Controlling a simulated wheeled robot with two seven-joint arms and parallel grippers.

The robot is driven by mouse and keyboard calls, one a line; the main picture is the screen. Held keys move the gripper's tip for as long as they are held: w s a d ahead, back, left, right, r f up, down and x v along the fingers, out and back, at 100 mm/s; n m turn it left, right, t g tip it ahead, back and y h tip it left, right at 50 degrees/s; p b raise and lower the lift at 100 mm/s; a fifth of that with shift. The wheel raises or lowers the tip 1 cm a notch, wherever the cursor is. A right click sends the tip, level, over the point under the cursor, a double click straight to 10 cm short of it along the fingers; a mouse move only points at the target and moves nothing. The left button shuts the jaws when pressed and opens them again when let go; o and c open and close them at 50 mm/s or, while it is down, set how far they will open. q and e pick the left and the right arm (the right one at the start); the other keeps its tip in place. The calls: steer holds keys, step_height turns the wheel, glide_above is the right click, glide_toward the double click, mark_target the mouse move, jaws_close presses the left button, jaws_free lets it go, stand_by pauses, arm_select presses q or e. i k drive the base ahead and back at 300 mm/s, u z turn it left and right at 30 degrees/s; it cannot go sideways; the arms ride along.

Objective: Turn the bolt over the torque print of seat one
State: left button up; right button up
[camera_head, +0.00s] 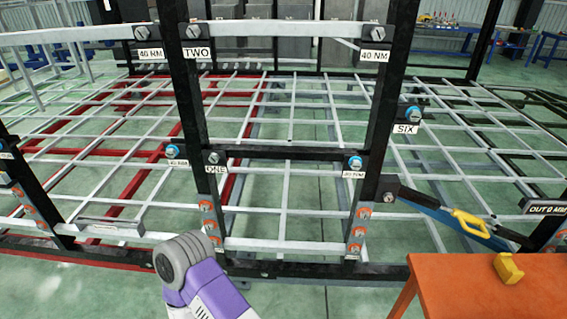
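The seat label ONE (216,170) is on a black upright, with a grey bolt (213,157) just above it. A 40 NM print (177,163) to its left has a blue-headed bolt (172,151) above it. Another 40 NM print (354,174), on the upright to the right, also has a blue-headed bolt (355,162) above it. Whether these bolts are fully seated cannot be told. A purple and grey link of my arm shows at the bottom, left of centre. Neither gripper shows.
Label TWO (197,52) is higher on the frame, and SIX (405,129) is at right. A yellow-handled tool (470,222) lies by the right uprights. An orange table (450,295) at the lower right carries a yellow object (508,267). A black lower rail (300,270) crosses in front.

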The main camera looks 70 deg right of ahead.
mark_target(356, 162)
steer(key=u, duration=0.25)
steer(key=k, duration=0.95)
steer(key=z, duration=1.35)
